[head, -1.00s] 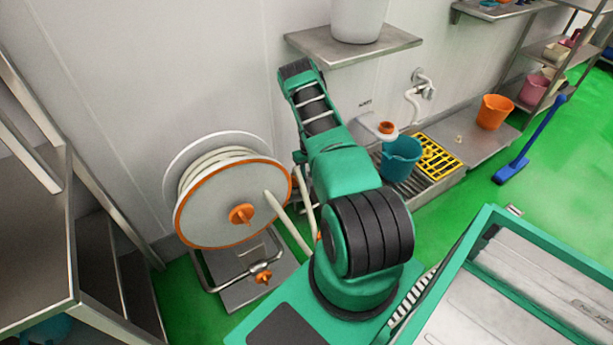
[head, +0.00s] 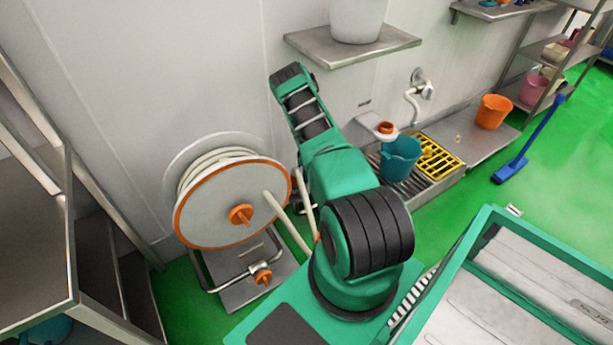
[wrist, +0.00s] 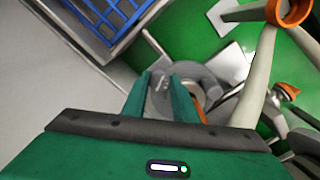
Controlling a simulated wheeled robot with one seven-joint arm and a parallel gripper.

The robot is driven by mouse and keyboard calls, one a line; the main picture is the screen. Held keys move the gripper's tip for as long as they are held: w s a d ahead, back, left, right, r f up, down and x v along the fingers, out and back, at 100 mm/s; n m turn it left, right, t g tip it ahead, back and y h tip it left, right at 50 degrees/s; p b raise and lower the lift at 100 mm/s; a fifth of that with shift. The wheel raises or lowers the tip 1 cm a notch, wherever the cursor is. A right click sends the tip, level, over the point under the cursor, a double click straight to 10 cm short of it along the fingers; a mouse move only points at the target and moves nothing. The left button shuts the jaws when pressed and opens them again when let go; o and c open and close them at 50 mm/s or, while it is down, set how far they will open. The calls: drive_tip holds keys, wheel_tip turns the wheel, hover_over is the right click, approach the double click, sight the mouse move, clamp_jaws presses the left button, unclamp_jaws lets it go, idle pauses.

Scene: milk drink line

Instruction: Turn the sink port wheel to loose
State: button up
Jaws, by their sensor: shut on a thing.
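In the wrist view my gripper (wrist: 160,84) has its two green fingers on either side of part of a grey round fitting (wrist: 212,84), which appears to be the sink port wheel. The fingers are shut on it, and the palm hides its near side. A strip of orange shows just right of the right finger. I cannot read whether the wheel stands at loose or tight. In the head view my own arm hides the gripper and the wheel.
A hose reel (head: 215,209) with an orange rim stands left of my arm, its pale hose running down beside it. A teal bucket (head: 400,160) and yellow grate (head: 441,158) stand right. A wall shelf (head: 352,47) hangs above.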

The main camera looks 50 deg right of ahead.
drive_tip(key=shift+w+n, duration=0.2)
drive_tip(key=shift+n, duration=0.5)
drive_tip(key=o, duration=1)
drive_tip(key=shift+s, duration=0.1)
drive_tip(key=shift+o, duration=0.2)
wheel_tip(320, 180, up, 11)
drive_tip(key=shift+f, duration=0.15)
